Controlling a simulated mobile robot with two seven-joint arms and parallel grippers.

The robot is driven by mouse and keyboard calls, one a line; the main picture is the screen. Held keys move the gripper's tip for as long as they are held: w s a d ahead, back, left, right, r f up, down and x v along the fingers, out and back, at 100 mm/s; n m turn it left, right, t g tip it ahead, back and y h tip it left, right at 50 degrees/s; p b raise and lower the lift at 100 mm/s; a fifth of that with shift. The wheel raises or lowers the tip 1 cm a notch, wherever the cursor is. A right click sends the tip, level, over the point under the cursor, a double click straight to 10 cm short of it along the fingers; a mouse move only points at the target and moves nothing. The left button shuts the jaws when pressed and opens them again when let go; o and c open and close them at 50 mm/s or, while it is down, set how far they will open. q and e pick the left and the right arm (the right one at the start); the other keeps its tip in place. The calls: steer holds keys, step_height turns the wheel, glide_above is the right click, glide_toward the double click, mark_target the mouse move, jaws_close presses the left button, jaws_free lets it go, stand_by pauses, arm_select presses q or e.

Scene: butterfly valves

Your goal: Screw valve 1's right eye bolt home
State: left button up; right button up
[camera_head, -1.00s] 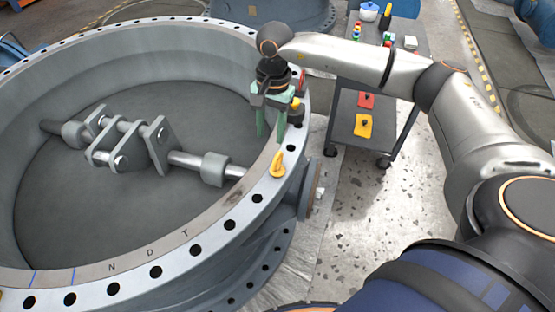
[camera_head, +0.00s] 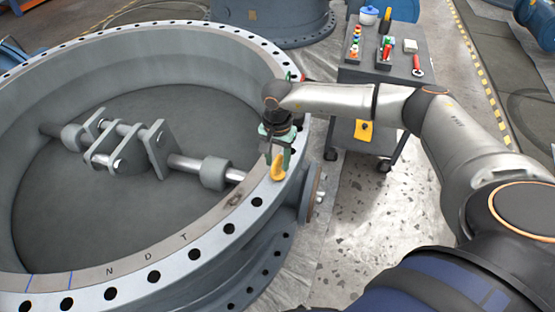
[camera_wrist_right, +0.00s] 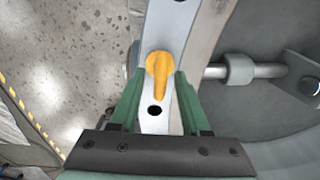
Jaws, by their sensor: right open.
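The yellow eye bolt (camera_head: 278,170) stands at the right side of the rim of the large grey valve (camera_head: 181,254). My right gripper (camera_head: 275,152), with green fingers, is over the rim at the eye bolt. In the right wrist view the eye bolt (camera_wrist_right: 158,66) shows between the tips of the open fingers (camera_wrist_right: 160,76), with a gap on either side. How far its shank sits in the flange is hidden. My left gripper is not in view.
A dark tool cart (camera_head: 393,75) with small coloured items stands behind my right arm. Bolt holes line the rim, and a dark hole (camera_wrist_right: 155,110) lies beside the eye bolt. The valve's shaft and linkage (camera_head: 130,155) lie inside the ring.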

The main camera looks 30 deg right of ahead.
steer(key=shift+c, duration=0.2)
jaws_close()
stand_by(0.5)
